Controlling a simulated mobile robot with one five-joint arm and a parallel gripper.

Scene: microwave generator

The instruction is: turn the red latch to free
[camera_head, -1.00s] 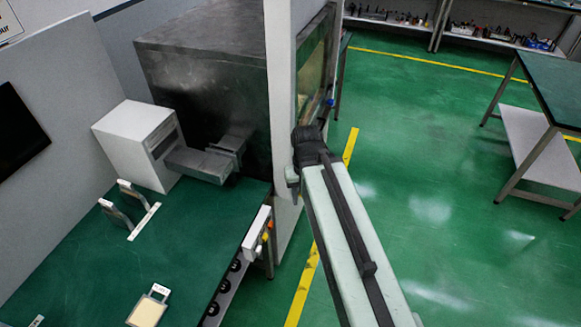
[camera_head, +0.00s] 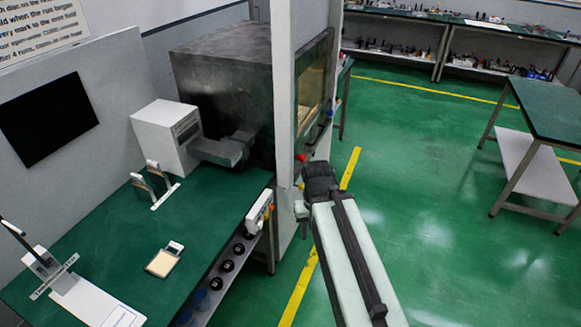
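A small red part (camera_head: 301,157), which looks like the red latch, shows at the lower front edge of the tall pale panel beside the metal chamber. It is too small to tell how it is turned. My arm reaches up from the bottom of the view, and its dark end (camera_head: 320,181) is just below and right of the red part. The fingers of my gripper cannot be made out there. I cannot tell whether it touches the red part or is open or shut.
The metal chamber (camera_head: 222,75) has a window on its right side, with a small blue part (camera_head: 330,113) near it. A green-topped bench (camera_head: 110,225) with a row of dark knobs (camera_head: 227,265) stands on the left. Green floor (camera_head: 440,200) is open on the right.

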